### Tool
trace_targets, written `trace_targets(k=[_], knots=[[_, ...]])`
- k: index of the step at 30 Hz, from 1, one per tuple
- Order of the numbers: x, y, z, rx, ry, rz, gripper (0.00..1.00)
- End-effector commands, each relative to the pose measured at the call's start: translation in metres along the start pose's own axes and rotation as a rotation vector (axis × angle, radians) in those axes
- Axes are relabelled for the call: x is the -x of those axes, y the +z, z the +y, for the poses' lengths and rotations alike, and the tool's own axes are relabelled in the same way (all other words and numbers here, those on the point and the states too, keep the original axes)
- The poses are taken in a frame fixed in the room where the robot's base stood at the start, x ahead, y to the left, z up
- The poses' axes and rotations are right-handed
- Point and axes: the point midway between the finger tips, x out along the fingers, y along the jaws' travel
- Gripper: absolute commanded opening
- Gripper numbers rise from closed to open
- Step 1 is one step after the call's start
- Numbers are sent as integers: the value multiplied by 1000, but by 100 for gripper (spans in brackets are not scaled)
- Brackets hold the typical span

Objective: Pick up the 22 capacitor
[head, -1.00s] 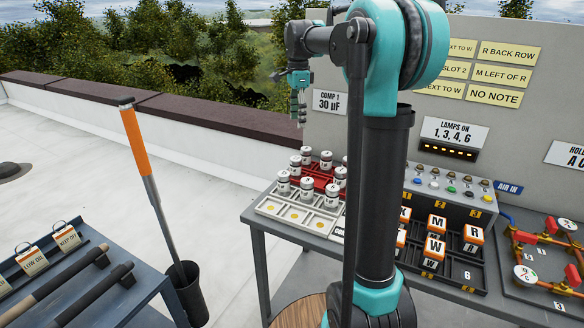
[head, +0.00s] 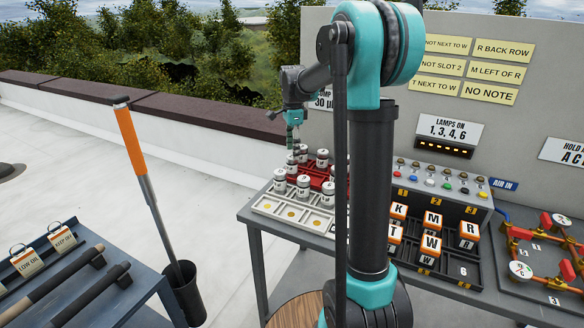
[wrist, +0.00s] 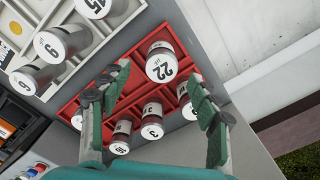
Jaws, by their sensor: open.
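The 22 capacitor (wrist: 163,64) is a white-topped can marked "22 µF" in the red tray (wrist: 118,78) in the wrist view. My gripper (wrist: 158,80) is open and empty, with one finger to the left of the can and one to the right in the picture. I cannot tell whether the fingertips are level with the can or above it. In the head view my gripper (head: 293,145) is over the back left of the capacitor trays, just above the cans; labels there are too small to read.
Other capacitors, marked 3 (wrist: 152,131) and 16 (wrist: 120,147), stand near in the red tray. A light tray (head: 285,217) beside it holds cans marked 6, 9 and 15. A panel (head: 388,62) rises behind the table.

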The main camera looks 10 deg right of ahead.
Motion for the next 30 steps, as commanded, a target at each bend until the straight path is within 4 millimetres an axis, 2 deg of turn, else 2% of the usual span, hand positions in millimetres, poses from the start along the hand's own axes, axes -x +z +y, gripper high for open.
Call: trace_targets(k=[9,18,30], knots=[[-42,2,-2,1,0,0,62],[-47,2,-2,0,0,0,62],[-46,2,-2,0,0,0,13]])
